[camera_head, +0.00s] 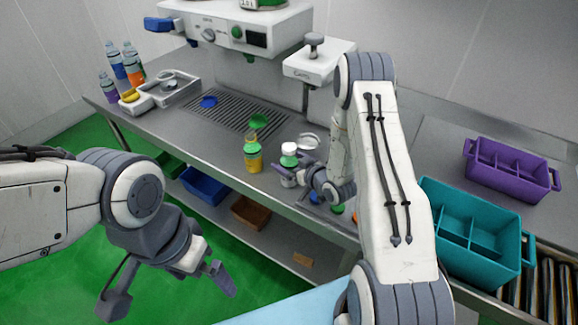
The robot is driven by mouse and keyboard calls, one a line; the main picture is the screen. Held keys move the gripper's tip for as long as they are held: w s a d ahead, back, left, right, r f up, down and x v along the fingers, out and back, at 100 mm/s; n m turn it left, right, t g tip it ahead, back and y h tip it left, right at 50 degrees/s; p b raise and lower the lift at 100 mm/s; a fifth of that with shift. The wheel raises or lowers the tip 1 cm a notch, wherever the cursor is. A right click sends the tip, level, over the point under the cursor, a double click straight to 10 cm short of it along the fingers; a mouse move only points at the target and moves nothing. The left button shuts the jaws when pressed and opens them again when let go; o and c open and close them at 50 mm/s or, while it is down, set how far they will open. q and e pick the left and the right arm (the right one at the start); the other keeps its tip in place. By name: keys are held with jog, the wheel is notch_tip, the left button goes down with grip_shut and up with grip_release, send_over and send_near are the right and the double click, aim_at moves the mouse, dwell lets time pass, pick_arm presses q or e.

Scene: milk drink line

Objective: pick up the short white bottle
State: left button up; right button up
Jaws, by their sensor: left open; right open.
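A short bottle with a white cap (289,148) and a green band stands on the grey counter near its front edge. My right gripper (284,168) is open at this bottle, with its dark fingers at the bottle's middle and partly hiding it. I cannot tell whether the fingers touch it. A bottle with yellow contents and a green top (252,156) stands just to the left. My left gripper (168,289) is open and empty, low over the floor in front of the counter.
Several taller bottles (118,62) and a white tray (171,89) stand at the counter's far left. A drain grate (235,110) lies behind the bottles, below a white machine (240,30). Teal (474,234) and purple (510,172) divided crates stand at the right.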

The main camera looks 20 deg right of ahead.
jog(key=c, duration=1.5)
grip_shut()
jog(key=shift+r, duration=0.15)
